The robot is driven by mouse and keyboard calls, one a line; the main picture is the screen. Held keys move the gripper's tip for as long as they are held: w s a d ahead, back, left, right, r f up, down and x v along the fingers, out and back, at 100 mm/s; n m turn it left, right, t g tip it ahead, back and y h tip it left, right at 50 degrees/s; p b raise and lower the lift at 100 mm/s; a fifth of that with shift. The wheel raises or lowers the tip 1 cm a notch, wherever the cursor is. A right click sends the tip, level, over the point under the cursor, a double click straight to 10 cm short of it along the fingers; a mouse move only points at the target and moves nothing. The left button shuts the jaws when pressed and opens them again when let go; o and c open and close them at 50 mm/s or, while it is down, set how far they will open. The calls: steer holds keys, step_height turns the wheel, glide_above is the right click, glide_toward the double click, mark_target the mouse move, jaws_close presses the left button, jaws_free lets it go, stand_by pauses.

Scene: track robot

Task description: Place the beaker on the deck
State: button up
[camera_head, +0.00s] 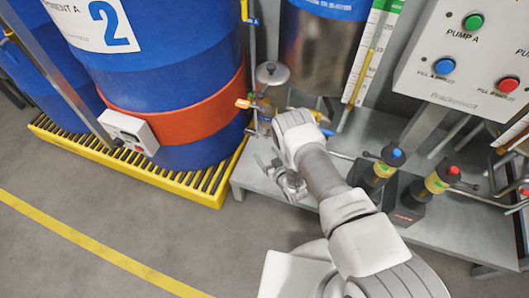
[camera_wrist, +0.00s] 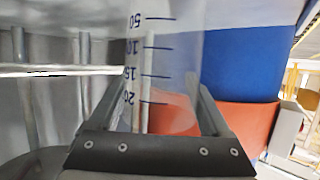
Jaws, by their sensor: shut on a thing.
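My gripper (camera_wrist: 155,82) is shut on the clear beaker (camera_wrist: 172,98), which sits between its two fingers in the wrist view. The beaker is see-through, with dark graduation marks and numbers that look upside down in this view. I cannot make out the beaker in the head view. Whether the beaker touches the deck cannot be told.
Blue drums with a red-orange band (camera_head: 190,118) stand on a yellow spill pallet (camera_head: 190,187) at the left. A steel and blue tank (camera_head: 318,55), valves (camera_head: 380,172) and a pump control panel (camera_head: 465,55) crowd the back and right. Bare deck shows at front right.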

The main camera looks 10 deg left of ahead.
steer(key=shift+f, duration=0.55)
steer(key=shift+f, duration=0.1)
steer(key=o, duration=1.2)
steer(key=shift+c, duration=0.2)
